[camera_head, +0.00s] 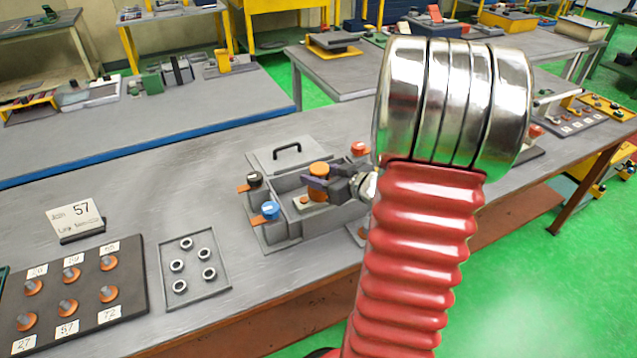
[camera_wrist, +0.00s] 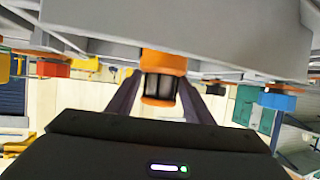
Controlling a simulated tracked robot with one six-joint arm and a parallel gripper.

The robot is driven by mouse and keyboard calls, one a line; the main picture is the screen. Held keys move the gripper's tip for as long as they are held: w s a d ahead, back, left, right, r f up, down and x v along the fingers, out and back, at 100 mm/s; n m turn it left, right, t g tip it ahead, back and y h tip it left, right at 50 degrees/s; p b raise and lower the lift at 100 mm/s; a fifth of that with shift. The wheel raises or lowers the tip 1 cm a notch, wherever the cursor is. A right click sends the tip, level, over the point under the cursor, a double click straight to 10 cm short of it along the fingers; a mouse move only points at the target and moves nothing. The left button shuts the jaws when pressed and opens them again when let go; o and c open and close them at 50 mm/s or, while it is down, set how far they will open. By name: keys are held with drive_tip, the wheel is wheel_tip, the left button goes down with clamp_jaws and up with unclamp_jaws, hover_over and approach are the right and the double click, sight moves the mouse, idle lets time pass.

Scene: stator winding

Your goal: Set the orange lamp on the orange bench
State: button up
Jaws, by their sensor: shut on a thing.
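My gripper (camera_head: 322,188) reaches in from the right over an open grey box on the near bench. Its dark fingers are shut on an orange-capped cylinder (camera_head: 318,169), the only thing here that could be the orange lamp. In the wrist view the cylinder (camera_wrist: 160,86) sits between the two fingers (camera_wrist: 160,95), with orange ends and a dark, shiny middle. It is upright in or just above the box; I cannot tell if it touches the floor of it. Yellow-orange benches (camera_head: 178,32) stand at the back; I cannot tell which is the orange bench.
The grey box (camera_head: 283,229) has black (camera_head: 255,180), blue (camera_head: 269,210) and red (camera_head: 359,148) knobs around it and a handled lid (camera_head: 290,152) behind. A ring tray (camera_head: 194,292), a numbered peg board (camera_head: 120,318) and a sign (camera_head: 77,217) stand left.

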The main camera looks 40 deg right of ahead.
drive_tip(key=shift+r, duration=0.2)
clamp_jaws()
wheel_tip(320, 180, up, 10)
drive_tip(key=shift+f, duration=0.2)
idle(0.5)
